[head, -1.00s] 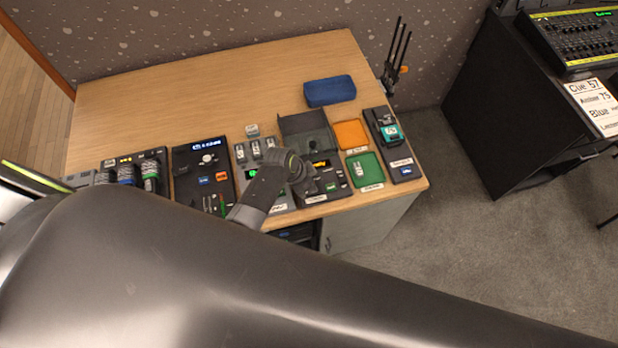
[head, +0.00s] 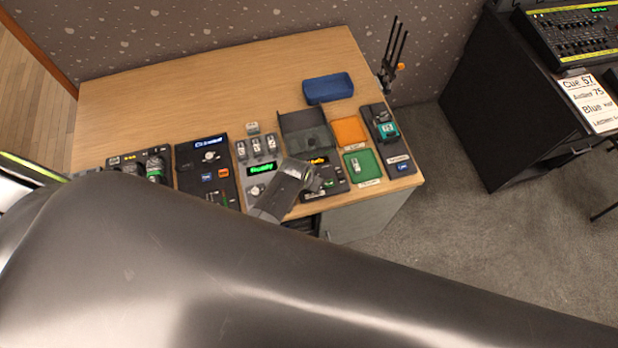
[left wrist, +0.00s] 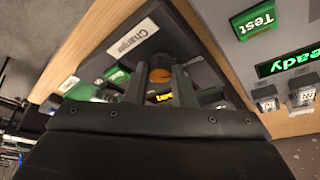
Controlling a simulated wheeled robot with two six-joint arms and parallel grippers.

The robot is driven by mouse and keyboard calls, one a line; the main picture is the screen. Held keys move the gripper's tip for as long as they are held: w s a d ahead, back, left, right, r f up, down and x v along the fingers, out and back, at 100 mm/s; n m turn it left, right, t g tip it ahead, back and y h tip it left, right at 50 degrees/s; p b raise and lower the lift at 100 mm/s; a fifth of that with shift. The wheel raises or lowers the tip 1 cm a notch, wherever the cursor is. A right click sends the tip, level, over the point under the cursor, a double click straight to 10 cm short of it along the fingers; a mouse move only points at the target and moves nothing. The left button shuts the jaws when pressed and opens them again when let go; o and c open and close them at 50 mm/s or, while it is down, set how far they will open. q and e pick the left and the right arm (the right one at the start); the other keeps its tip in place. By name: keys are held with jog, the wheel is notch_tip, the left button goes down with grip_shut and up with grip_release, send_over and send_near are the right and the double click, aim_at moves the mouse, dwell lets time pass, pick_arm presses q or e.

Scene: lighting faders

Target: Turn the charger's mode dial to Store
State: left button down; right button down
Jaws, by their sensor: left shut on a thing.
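The charger (head: 339,186) is a dark box near the front edge of the desk, with a small orange display. In the left wrist view its dark panel (left wrist: 182,42) carries a white "Charger" label (left wrist: 132,40). My left gripper (head: 316,181) is over the charger's front in the head view. In the left wrist view its two fingers (left wrist: 160,84) are closed around the mode dial (left wrist: 160,74), a small round knob with an orange-brown top. The dial's markings and pointer cannot be read. The fingers partly hide the charger's display. My right gripper is not in view.
Left of the charger is a tester with a green "Ready" display (head: 262,168) and several batteries. Right of it are a green tray (head: 371,171) and an orange tray (head: 349,130). A blue case (head: 328,88) lies behind. The back left desk is clear.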

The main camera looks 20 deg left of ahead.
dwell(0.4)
pick_arm(q)
jog(key=c, duration=1.2)
grip_release()
jog(key=shift+c, duration=0.2)
